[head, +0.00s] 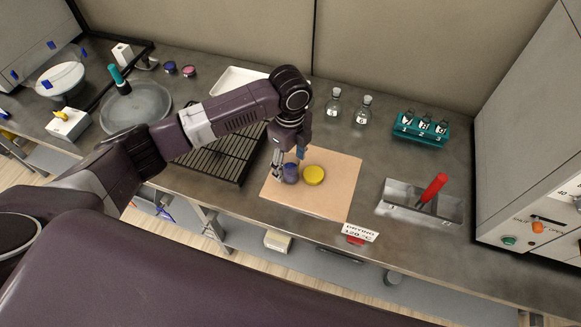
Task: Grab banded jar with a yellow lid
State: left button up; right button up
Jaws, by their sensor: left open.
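My left gripper (289,164) points down over the tan mat (335,200), its fingers apart. A small blue-purple jar (290,174) stands on the mat at the fingertips, partly covered by them; I cannot tell whether they touch it. A round yellow lid (314,176) lies just right of it, outside the fingers. From above I cannot tell whether a jar stands beneath this lid, and I make out no bands. My right gripper is not in view.
A black rack (215,158) is left of the mat. Two clear flasks (362,110) stand behind, and a teal holder (421,130) with bottles is at right. A metal tray (398,203) holds a red-handled tool (434,187). A drying sign (360,232) is at the front edge.

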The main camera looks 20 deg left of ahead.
pick_arm(q)
notch_tip(320, 180, down, 4)
jog(key=shift+w+d+r+p, duration=0.1)
jog(key=shift+w+r+p, duration=0.1)
jog(key=shift+p, duration=0.1)
jog(key=c, duration=1.4)
jog(key=shift+c, duration=0.2)
jog(key=shift+r, duration=0.15)
